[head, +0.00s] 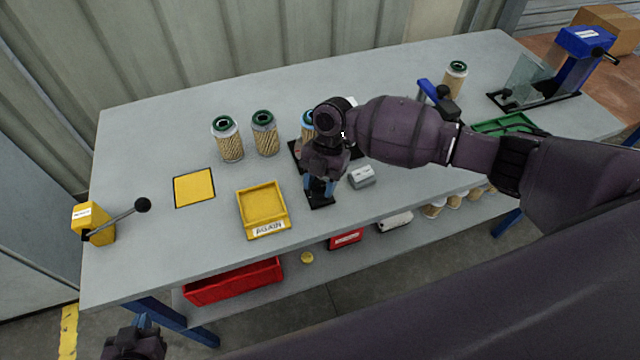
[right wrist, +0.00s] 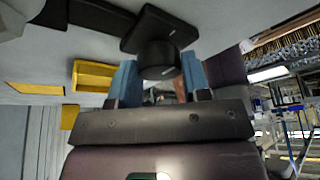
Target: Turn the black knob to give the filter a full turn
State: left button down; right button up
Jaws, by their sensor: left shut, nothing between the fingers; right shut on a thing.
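The black knob (right wrist: 157,58) shows in the right wrist view, standing on a dark plate, between the blue fingers of my right gripper (right wrist: 160,85). My right gripper (head: 320,188) is shut on the knob, pointing down at the front of a black fixture base (head: 320,202). In the head view the knob is hidden by the gripper. A filter (head: 307,122) stands at the back of the fixture, mostly hidden behind my right wrist. My left gripper (head: 143,323) is shut and empty, low at the bottom left, off the table.
Two filters (head: 227,140) (head: 264,134) stand left of the fixture. A yellow tray (head: 262,205) marked AGAIN, a yellow pad (head: 194,187) and a lever box (head: 92,222) lie further left. A grey block (head: 362,177) sits close right of the gripper. Another filter (head: 455,80) stands back right.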

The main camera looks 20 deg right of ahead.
dwell(0.5)
jog(key=o, duration=0.9)
jog(key=shift+r, duration=0.1)
jog(key=v, duration=1)
jog(key=shift+w+r, duration=0.1)
jog(key=shift+r, duration=0.2)
